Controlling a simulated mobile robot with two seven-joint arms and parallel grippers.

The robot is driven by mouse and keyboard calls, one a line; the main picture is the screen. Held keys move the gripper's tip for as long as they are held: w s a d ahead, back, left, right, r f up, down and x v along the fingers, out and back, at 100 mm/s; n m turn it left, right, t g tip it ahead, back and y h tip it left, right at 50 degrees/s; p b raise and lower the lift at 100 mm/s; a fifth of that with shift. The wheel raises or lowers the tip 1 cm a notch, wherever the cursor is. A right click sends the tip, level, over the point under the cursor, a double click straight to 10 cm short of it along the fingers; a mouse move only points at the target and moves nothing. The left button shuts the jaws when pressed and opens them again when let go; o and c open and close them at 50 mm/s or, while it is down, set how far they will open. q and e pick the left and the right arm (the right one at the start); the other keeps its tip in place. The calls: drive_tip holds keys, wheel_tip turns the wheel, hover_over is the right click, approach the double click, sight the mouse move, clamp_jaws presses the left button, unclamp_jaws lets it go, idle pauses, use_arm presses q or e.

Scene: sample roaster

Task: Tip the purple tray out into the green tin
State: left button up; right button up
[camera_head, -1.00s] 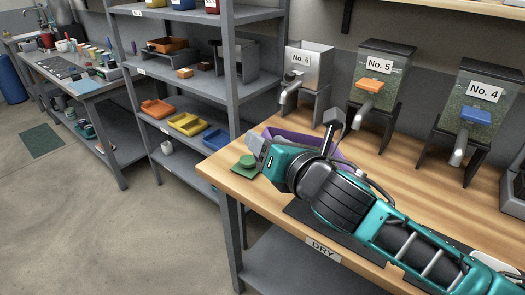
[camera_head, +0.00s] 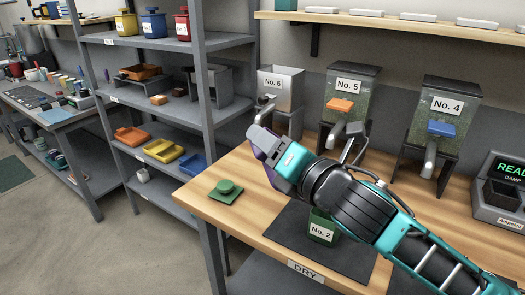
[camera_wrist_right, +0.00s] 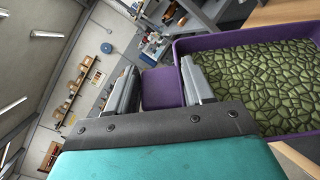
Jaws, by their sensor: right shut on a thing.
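My right gripper (camera_head: 262,140) is shut on the handle of the purple tray (camera_head: 262,154); the arm hides most of the tray in the head view. In the right wrist view the gripper (camera_wrist_right: 163,90) clasps the tray's purple tab, and the tray (camera_wrist_right: 245,40) holds a layer of green beans (camera_wrist_right: 266,85). The tray is raised above the bench. The green tin (camera_head: 323,228), labelled No. 2, stands on a dark mat below my right forearm, which hides part of it. My left gripper is not in view.
The dark mat (camera_head: 285,235) lies at the front edge. Hoppers No. 6 (camera_head: 279,90), No. 5 (camera_head: 350,95) and No. 4 (camera_head: 442,110) stand behind. A device with a lit display (camera_head: 505,175) is at right.

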drive_tip(key=shift+d+r, duration=0.25)
drive_tip(key=shift+r, duration=0.05)
use_arm(q)
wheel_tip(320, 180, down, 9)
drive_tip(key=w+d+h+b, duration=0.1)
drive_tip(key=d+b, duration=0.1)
drive_tip(key=b, duration=1.1)
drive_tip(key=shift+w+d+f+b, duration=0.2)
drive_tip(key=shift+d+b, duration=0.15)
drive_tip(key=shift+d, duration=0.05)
use_arm(e)
drive_tip(key=d+m+t+h, duration=0.4)
drive_tip(key=d+m+t, duration=0.4)
drive_tip(key=d+m, duration=0.9)
drive_tip(key=d, duration=0.7)
drive_tip(key=shift+w+m+h, duration=0.2)
drive_tip(key=shift+m+h, duration=0.2)
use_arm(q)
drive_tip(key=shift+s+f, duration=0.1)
use_arm(e)
drive_tip(key=shift+d+f, duration=0.1)
